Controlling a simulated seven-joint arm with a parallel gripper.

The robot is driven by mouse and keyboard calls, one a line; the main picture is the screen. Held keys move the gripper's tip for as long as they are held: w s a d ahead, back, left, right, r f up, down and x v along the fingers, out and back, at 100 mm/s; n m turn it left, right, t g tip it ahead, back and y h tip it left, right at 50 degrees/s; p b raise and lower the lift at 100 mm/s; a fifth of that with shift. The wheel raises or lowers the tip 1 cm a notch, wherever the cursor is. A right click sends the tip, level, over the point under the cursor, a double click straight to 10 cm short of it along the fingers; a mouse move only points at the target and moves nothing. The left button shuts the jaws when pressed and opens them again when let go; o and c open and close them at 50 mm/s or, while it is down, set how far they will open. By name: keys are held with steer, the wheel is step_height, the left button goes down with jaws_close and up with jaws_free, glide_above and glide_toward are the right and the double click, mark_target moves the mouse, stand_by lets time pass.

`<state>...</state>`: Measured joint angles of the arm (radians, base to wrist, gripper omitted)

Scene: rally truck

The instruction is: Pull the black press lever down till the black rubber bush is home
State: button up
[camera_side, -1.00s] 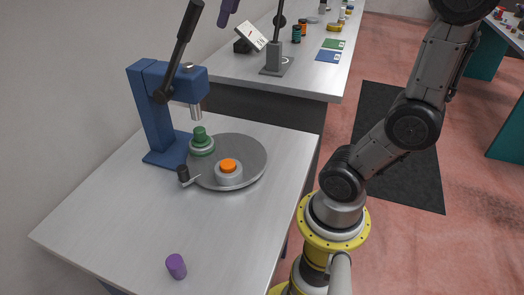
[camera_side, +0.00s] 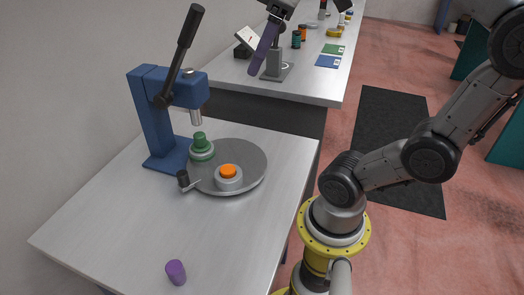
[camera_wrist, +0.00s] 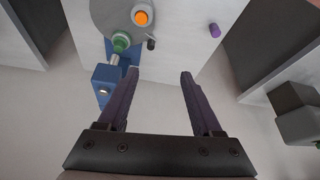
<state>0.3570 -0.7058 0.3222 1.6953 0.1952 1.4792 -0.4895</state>
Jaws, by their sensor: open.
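The black press lever (camera_side: 187,32) slants up and right from its pivot on the blue press (camera_side: 152,110). The metal ram (camera_side: 195,115) is raised, apart from the green piece (camera_side: 199,139) below it, which sits in a pale holder on the grey turntable (camera_side: 250,160). An orange piece (camera_side: 228,171) sits in the nearer holder. I cannot make out a black rubber bush. My gripper (camera_side: 257,68) is open and empty, to the right of the lever in the side view. Its purple fingers (camera_wrist: 158,76) show wide apart in the wrist view; the lever is not discernible there.
A black knob (camera_side: 183,178) on a short arm stands at the turntable's left edge. A purple cylinder (camera_side: 176,271) stands near the front of the table (camera_side: 110,225). A second bench (camera_side: 300,85) behind holds a grey stand, jars and cards. The table's front is mostly clear.

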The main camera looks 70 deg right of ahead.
steer(key=s+a+f+y, duration=0.1)
steer(key=a+f, duration=0.2)
steer(key=f, duration=0.6)
steer(key=s+a+f+t+y, duration=0.1)
steer(key=a+f, duration=0.3)
steer(key=f, duration=0.6)
steer(key=shift+s+y, duration=0.3)
steer(key=shift+y, duration=0.2)
steer(key=shift+r, duration=0.1)
steer(key=d+r+m+h, duration=0.1)
steer(key=d+r+h, duration=0.2)
steer(key=d+r, duration=0.1)
steer(key=shift+d+m+h, duration=0.25)
steer(key=shift+m+h, duration=0.15)
